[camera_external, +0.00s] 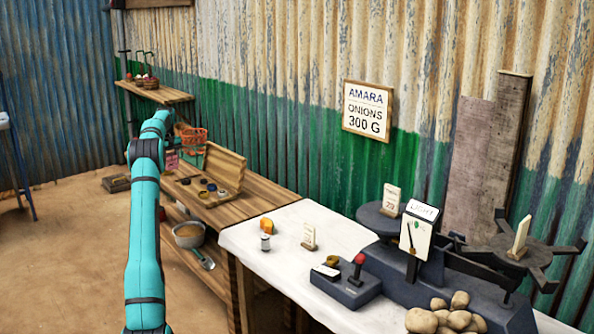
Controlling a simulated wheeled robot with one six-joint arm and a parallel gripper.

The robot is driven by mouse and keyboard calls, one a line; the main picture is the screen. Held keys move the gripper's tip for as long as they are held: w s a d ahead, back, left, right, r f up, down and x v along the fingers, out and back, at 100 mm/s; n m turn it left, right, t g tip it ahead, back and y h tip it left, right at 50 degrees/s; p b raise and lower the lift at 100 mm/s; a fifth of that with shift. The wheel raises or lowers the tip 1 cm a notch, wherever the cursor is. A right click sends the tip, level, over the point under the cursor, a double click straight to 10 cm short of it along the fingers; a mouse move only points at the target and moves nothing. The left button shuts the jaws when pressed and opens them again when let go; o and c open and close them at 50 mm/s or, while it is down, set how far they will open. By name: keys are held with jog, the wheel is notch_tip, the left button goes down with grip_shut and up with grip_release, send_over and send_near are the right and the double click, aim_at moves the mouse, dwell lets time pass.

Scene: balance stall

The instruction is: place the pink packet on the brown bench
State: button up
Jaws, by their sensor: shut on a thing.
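The pink packet (171,160) shows as a small pink patch just right of my forearm, over the far left end of the brown bench (262,194). My gripper (172,149) is at the far end of my teal arm, small and partly hidden. It is shut on the pink packet. Whether the packet touches the bench top is too small to tell. The bench top carries a slanted wooden rack and several small round dark and yellow pieces (210,188) in front of it.
A red basket (193,136) stands behind the packet. The bench's near right part is clear. A white-covered table (285,262) adjoins it, with a scale, stones and cards. A metal bowl (188,235) sits below the bench. A wall shelf (160,94) is behind.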

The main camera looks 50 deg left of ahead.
aim_at(170, 155)
jog(key=shift+f, duration=2.4)
jog(key=shift+f, duration=0.1)
jog(key=o, duration=1.1)
notch_tip(170, 155, up, 12)
jog(key=shift+r, duration=0.1)
jog(key=shift+d, duration=0.1)
